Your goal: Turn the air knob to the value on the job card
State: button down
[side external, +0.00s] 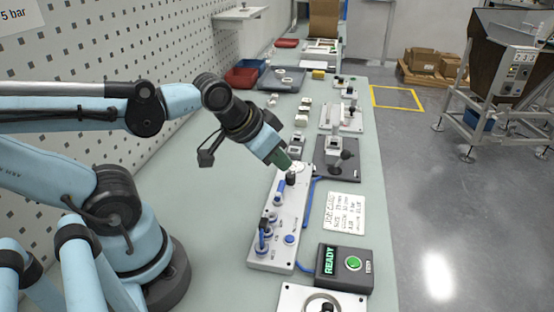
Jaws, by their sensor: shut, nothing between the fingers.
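A pale air panel (266,240) lies on the bench, with blue fittings and a dark knob (291,179) at its far end. A round white dial face shows just behind the knob. My gripper (286,164) points down and to the right with its dark green fingers shut and empty. Its tips are close above the knob and dial; I cannot tell whether they touch. The job card (345,212) is a white sheet with handwriting, flat on the bench right of the panel. Its writing and the dial reading are too small to read surely.
A dark box (345,267) with a lit green READY sign and green button stands at the near right. Blue hoses run along the panel's right side. A dark plate with a lever (342,160) sits beyond. The bench left of the panel is clear.

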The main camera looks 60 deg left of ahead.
jog(key=c, duration=1.8)
grip_release()
jog(key=shift+o, duration=2.3)
jog(key=shift+w+a+r, duration=0.15)
jog(key=shift+w, duration=0.1)
jog(key=o, duration=0.5)
jog(key=w+a+g, duration=0.1)
jog(key=w+a+r+g, duration=0.1)
jog(key=shift+w+r+g, duration=0.15)
jog(key=shift+w+g, duration=0.1)
jog(key=shift+g, duration=0.05)
jog(key=g, duration=0.5)
send_over(290, 175)
jog(key=shift+f, duration=0.75)
jog(key=shift+n, duration=0.4)
notch_tip(290, 175, down, 12)
jog(key=shift+r, duration=0.25)
grip_shut()
